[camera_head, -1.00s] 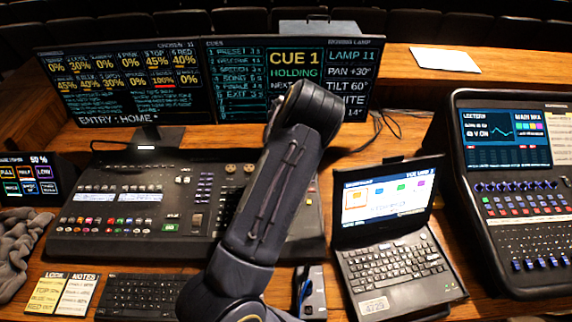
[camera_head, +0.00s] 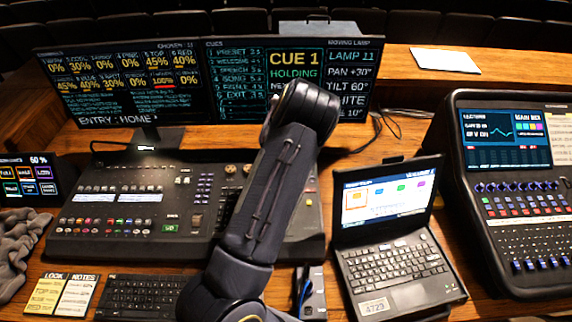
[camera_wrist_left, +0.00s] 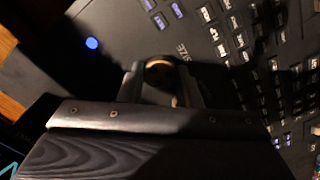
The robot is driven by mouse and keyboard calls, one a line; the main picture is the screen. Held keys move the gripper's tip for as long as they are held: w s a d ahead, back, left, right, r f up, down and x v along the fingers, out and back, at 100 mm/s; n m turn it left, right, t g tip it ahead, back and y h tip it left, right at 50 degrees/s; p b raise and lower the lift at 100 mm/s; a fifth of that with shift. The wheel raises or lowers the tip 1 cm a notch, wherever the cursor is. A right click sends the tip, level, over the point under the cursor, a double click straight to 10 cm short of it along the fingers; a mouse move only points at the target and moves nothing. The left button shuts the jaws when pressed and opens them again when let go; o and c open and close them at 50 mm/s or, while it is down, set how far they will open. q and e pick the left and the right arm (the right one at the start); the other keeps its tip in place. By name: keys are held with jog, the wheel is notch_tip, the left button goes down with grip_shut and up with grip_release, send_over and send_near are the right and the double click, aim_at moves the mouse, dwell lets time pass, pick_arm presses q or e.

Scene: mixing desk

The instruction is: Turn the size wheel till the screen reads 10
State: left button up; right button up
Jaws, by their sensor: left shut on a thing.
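The size wheel (camera_wrist_left: 158,68) is a small round dark knob with a brass-coloured edge, beside the printed word SIZE in the left wrist view. My left gripper (camera_wrist_left: 161,84) is shut on it, one finger on each side. In the head view my left arm hides both the wheel and this gripper. The screen (camera_head: 350,72), the right-hand monitor, shows CUE 1, HOLDING, LAMP 11, PAN +30° and TILT 60°. Its bottom right line reads 10°, with the word before it partly covered by my arm. My right gripper is in neither view.
The lighting desk (camera_head: 130,205) lies under my arm. A laptop (camera_head: 395,265) stands right of it, and a sound mixer (camera_head: 515,200) farther right. A keyboard (camera_head: 140,297) and note cards (camera_head: 62,294) lie in front. A grey cloth (camera_head: 18,250) is at the left edge.

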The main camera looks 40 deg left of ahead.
pick_arm(q)
jog(key=o, duration=1)
notch_tip(320, 180, up, 8)
jog(key=shift+f+b, duration=0.1)
jog(key=shift+b, duration=0.6)
